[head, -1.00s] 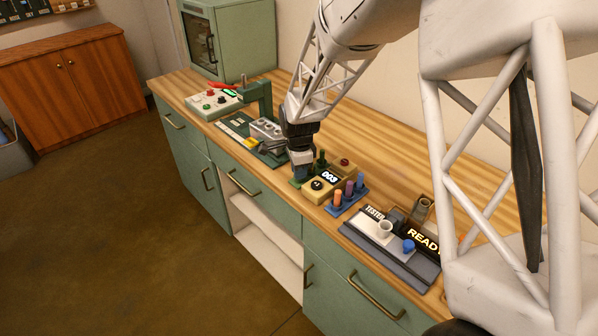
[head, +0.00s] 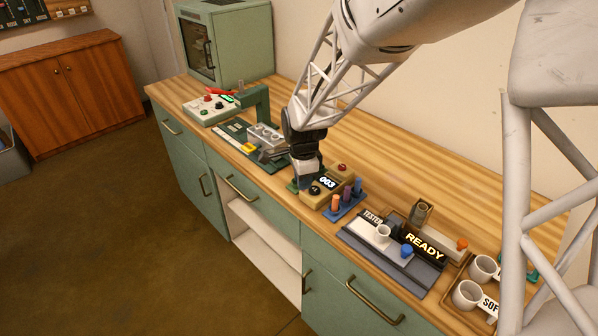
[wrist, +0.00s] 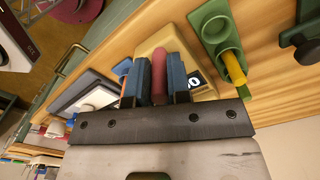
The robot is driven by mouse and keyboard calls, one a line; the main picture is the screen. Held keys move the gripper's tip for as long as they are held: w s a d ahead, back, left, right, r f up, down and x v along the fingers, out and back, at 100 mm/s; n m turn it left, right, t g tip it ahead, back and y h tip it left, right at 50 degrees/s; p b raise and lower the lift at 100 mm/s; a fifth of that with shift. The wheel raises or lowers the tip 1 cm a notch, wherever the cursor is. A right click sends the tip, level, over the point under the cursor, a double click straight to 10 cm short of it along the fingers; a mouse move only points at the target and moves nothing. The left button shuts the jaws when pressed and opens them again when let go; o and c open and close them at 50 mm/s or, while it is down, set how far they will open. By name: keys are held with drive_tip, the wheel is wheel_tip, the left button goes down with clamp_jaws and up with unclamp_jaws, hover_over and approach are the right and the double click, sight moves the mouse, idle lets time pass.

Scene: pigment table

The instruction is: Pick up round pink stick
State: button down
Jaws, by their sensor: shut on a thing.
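A round pink stick (wrist: 159,72) shows in the wrist view, upright between the two blue fingers of my gripper (wrist: 157,80). The gripper is shut on it. In the head view my gripper (head: 306,180) is low over the counter, right beside the tan box with the 003 display, and the stick is hidden there. A green holder (wrist: 214,35) with round holes and a yellow stick (wrist: 234,68) lies to the right of the fingers in the wrist view. I cannot tell whether the pink stick's far end touches anything.
A tan box (head: 338,195) with a 003 display and a blue rack (head: 343,210) of coloured sticks stand just right of my gripper. A grey and white tester tray (head: 385,252) is further right. A green fixture (head: 240,135) stands left.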

drive_tip(key=s+d, duration=0.2)
drive_tip(key=s, duration=0.6)
drive_tip(key=shift+s+d+r, duration=0.3)
drive_tip(key=shift+s+r, duration=0.1)
drive_tip(key=shift+r, duration=0.05)
